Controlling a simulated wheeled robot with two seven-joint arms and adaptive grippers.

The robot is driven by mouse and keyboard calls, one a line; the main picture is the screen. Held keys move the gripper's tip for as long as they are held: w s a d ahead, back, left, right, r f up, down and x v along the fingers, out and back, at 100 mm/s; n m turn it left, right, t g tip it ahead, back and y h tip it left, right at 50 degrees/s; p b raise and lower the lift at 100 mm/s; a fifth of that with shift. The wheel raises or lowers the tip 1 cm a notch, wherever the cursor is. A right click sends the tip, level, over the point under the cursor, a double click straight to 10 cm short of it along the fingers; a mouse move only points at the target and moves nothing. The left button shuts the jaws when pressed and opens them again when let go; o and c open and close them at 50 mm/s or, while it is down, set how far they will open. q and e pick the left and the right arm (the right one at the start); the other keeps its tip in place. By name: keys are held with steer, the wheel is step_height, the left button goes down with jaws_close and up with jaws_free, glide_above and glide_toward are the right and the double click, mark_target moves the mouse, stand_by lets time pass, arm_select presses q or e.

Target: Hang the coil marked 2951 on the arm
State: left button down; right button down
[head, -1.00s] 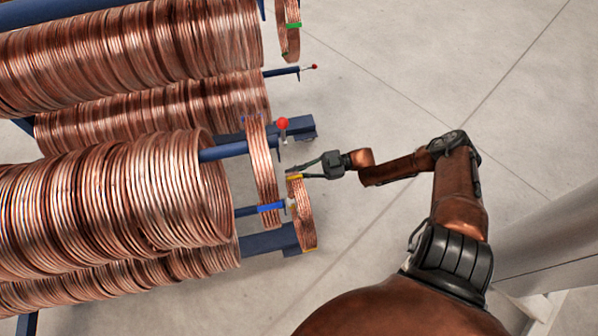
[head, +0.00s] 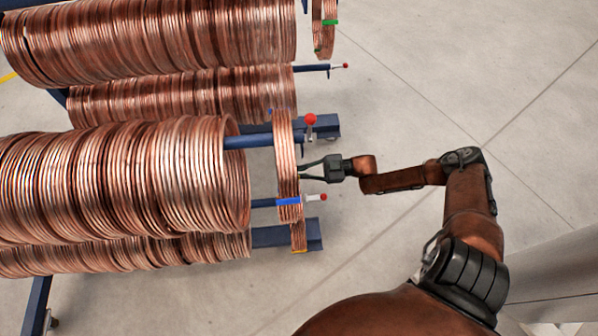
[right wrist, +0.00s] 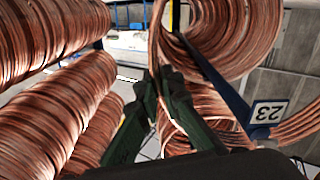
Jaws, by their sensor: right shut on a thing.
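My right gripper (head: 303,170) is shut on a thin copper coil (head: 298,238) with yellow tape. In the head view this coil is mostly hidden behind a blue-taped coil (head: 287,155); its lower end shows beneath. In the right wrist view my gripper (right wrist: 160,75) has its fingers closed on a thin strip of copper tube. A blue rack arm with a red knob (head: 310,119) passes by the blue-taped coil, and a lower arm end with a red knob (head: 323,197) shows below. No 2951 mark is readable. My left gripper is not in view.
Large copper coil stacks (head: 120,180) fill the rack on the left. A green-taped coil (head: 323,30) hangs at the back, and another red-knobbed arm end (head: 345,66) sticks out. A plate marked 23 (right wrist: 268,112) shows in the wrist view.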

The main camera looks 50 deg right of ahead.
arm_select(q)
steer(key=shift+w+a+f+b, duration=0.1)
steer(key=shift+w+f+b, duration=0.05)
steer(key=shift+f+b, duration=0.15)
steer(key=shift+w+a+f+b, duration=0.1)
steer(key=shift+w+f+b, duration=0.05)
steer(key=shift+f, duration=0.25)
arm_select(e)
steer(key=w+a, duration=0.2)
steer(key=w+a+f, duration=0.1)
steer(key=a, duration=0.1)
steer(key=shift+w+f, duration=0.2)
steer(key=shift+w, duration=0.15)
